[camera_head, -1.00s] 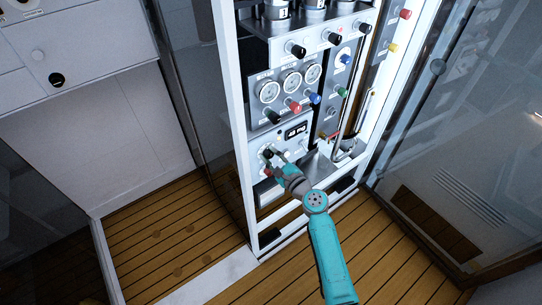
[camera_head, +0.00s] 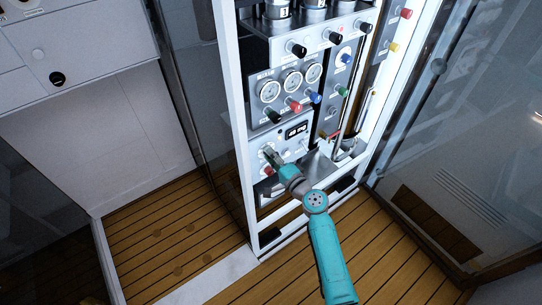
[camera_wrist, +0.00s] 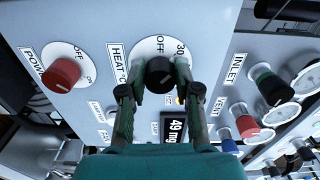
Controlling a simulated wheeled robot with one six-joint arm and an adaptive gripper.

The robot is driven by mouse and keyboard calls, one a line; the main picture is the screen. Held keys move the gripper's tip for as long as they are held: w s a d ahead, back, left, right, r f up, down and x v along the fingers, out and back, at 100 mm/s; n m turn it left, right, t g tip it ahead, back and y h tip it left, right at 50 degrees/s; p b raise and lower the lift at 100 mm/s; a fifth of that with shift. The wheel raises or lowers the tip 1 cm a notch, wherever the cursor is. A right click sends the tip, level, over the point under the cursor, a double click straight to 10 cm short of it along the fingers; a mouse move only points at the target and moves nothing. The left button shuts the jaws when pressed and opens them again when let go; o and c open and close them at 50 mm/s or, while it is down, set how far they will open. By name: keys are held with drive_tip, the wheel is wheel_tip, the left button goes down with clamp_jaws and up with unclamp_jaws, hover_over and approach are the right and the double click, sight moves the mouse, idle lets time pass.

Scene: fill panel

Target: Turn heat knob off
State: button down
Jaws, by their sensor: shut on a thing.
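The heat knob (camera_wrist: 159,73) is black and sits on a white round dial marked OFF and 30, beside a "HEAT °C" label (camera_wrist: 117,66), in the wrist view. A light mark shows on the knob's face. My gripper (camera_wrist: 156,88) has one finger on each side of the knob and is shut on it. In the head view my gripper (camera_head: 270,156) reaches the lower white panel (camera_head: 294,148), and it hides the knob there.
A red power knob (camera_wrist: 62,74) is left of the heat knob in the wrist view. A small display (camera_wrist: 177,129) is below right. Inlet (camera_wrist: 271,88) and vent knobs stand at right. Gauges (camera_head: 269,91) and coloured knobs are above in the head view.

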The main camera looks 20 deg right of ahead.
drive_tip(key=shift+f+n, duration=0.15)
drive_tip(key=shift+n, duration=4.05)
drive_tip(key=c, duration=0.8)
unclamp_jaws()
drive_tip(key=v, duration=1.2)
